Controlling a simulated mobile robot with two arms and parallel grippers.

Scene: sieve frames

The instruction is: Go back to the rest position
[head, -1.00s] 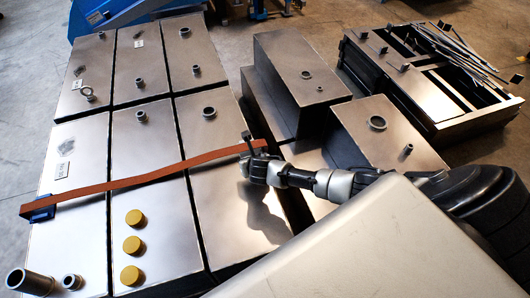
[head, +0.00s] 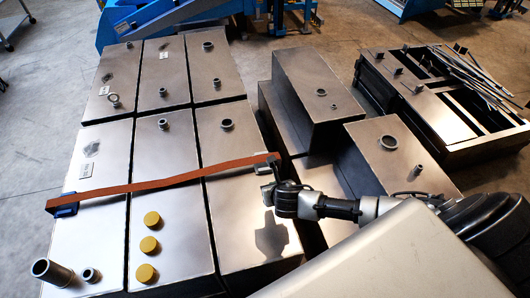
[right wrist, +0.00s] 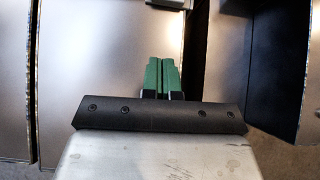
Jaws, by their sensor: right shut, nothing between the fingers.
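My right gripper (head: 276,180) comes in from the right over the metal tanks, close to the right end of an orange-brown strap (head: 165,183). In the right wrist view its green fingers (right wrist: 162,76) are shut together with nothing between them. My left gripper is not in view.
Tanks (head: 165,215) fill the middle, with three yellow caps (head: 149,245) and upright pipe stubs (head: 52,272). A taller tank (head: 310,90) stands right of them. A dark metal frame holding thin rods (head: 460,95) is farther right. Open floor (head: 40,110) lies at left.

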